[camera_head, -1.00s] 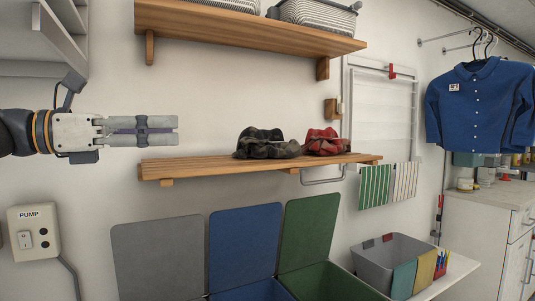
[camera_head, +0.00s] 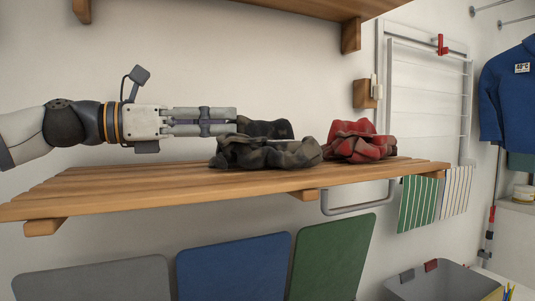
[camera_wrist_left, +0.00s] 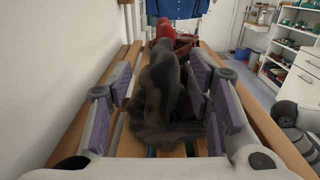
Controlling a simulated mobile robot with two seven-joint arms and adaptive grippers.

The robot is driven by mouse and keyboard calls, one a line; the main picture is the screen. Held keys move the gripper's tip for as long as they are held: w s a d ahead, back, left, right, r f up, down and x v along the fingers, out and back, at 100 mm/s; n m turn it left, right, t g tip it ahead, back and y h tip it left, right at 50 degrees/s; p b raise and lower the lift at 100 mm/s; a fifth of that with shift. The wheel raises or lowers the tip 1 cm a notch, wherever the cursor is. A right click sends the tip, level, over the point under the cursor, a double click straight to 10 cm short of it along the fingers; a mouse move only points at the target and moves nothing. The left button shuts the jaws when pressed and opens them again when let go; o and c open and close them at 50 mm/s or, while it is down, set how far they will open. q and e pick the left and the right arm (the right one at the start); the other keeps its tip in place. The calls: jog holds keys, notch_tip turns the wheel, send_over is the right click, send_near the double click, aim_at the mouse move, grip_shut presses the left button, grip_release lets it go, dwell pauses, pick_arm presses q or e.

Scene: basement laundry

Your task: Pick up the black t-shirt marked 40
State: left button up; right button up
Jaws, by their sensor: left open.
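A crumpled black garment (camera_head: 266,128) lies on the wooden wall shelf (camera_head: 120,186), partly hidden behind a crumpled dark grey-green mottled garment (camera_head: 265,153). No mark 40 is readable on either. My left gripper (camera_head: 236,121) comes in from the left just above the shelf, its fingertips at the left edge of the dark clothes. In the left wrist view the gripper (camera_wrist_left: 160,80) is open, with dark cloth (camera_wrist_left: 161,125) between its purple-padded fingers. Whether the fingers touch the cloth is unclear. My right gripper is not in view.
A crumpled red garment (camera_head: 360,141) lies right of the dark clothes on the shelf. Another wooden shelf (camera_head: 270,10) hangs above. Grey, blue (camera_head: 232,268) and green lids stand below. A blue shirt (camera_head: 510,95) hangs at the right. The shelf's left part is bare.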

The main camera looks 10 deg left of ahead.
aim_at(243, 120)
pick_arm(q)
jog(key=x, duration=0.4)
jog(key=shift+d+r, duration=0.1)
jog(key=shift+d, duration=0.25)
jog(key=shift+w+d, duration=0.1)
jog(key=shift+d, duration=0.1)
jog(key=shift+a+r, duration=0.1)
grip_shut()
